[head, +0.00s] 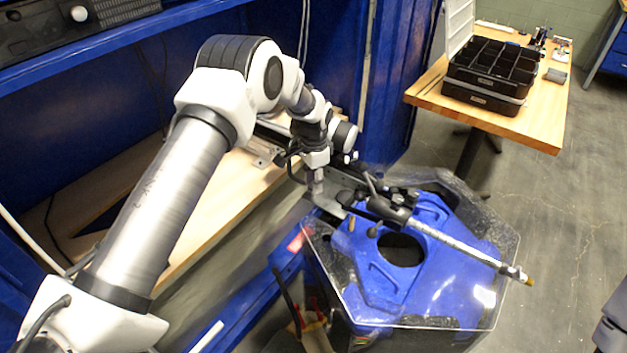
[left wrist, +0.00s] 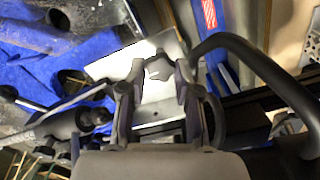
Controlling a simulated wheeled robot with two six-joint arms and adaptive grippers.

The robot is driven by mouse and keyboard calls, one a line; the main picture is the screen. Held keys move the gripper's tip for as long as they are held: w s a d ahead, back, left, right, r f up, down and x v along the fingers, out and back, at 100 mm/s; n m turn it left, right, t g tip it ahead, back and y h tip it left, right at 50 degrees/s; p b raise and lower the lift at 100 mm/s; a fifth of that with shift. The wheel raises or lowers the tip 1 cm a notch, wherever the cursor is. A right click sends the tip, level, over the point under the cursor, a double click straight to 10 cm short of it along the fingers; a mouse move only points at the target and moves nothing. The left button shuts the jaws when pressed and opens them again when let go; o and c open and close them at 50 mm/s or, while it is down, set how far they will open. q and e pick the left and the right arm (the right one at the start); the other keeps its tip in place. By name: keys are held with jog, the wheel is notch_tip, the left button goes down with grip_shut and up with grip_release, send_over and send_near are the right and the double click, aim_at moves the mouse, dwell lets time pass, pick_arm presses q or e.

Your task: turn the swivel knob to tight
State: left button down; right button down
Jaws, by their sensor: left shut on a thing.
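My left gripper (head: 316,186) reaches down at the near end of a metal bracket beside the blue tank. In the left wrist view its two fingers (left wrist: 159,75) stand on either side of a small grey lobed knob (left wrist: 158,66) and are shut on it. The knob sits over a bright metal plate (left wrist: 160,92). In the head view the gripper hides the knob, and I cannot read its turn angle. My right gripper is not in view.
The blue tank top (head: 440,225) has a round dark opening and a clear hexagonal cover (head: 340,290). A metal rod (head: 460,246) crosses over it. A wooden table (head: 535,125) with a black compartment box (head: 490,70) stands at the back right.

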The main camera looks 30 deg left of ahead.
pick_arm(q)
jog(key=shift+s+f, duration=0.2)
jog(key=shift+f, duration=0.05)
jog(key=c, duration=0.8)
grip_release()
jog(key=shift+w, duration=0.15)
jog(key=shift+r, duration=0.1)
notch_tip(320, 180, up, 12)
jog(key=shift+f, duration=0.1)
